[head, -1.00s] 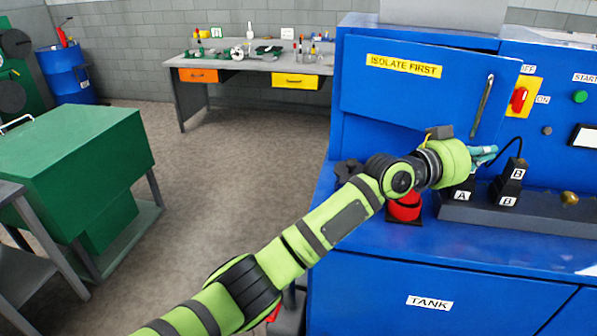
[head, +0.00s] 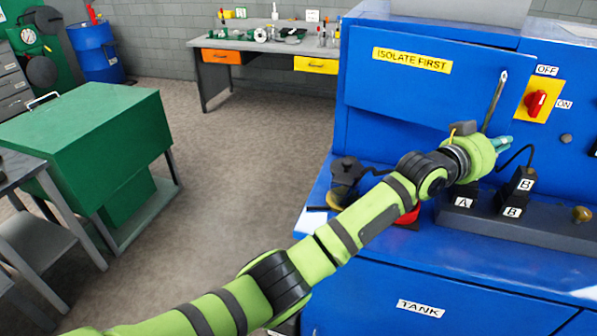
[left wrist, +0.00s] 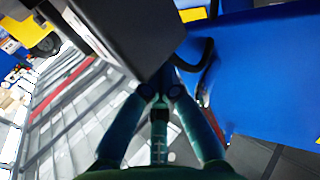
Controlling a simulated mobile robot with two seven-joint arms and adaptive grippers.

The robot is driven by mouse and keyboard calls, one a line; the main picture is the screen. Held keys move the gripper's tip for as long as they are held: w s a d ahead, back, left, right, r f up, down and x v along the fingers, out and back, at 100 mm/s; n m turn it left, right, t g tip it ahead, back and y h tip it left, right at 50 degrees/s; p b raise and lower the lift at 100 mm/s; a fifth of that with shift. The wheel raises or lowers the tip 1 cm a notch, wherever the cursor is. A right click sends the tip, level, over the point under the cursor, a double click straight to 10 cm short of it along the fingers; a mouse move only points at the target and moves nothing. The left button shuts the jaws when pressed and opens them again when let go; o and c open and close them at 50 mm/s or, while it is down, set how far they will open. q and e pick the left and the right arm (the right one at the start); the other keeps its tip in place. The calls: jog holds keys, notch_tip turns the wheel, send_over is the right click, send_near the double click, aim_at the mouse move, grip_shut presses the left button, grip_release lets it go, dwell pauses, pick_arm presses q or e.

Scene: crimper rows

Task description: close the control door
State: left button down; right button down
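The control door is the blue panel (head: 420,95) with a yellow ISOLATE FIRST label. It stands slightly out from the blue cabinet, apparently ajar. Its upright bar handle (head: 495,100) is near its right edge. My left gripper (head: 504,143) is just below and right of the handle's lower end, in front of the cabinet. In the left wrist view its teal fingers (left wrist: 164,88) converge and look shut. A dark box-shaped part (left wrist: 140,35) and a blue surface (left wrist: 260,75) are close to them. Whether the fingertips touch the door is hidden. My right gripper is out of view.
Right of the door is a red switch (head: 536,103) on a yellow plate. Below the gripper, black plug blocks marked A and B (head: 523,180) with a cable sit on a dark strip (head: 560,235). A green chest (head: 90,140) stands left; floor between is clear.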

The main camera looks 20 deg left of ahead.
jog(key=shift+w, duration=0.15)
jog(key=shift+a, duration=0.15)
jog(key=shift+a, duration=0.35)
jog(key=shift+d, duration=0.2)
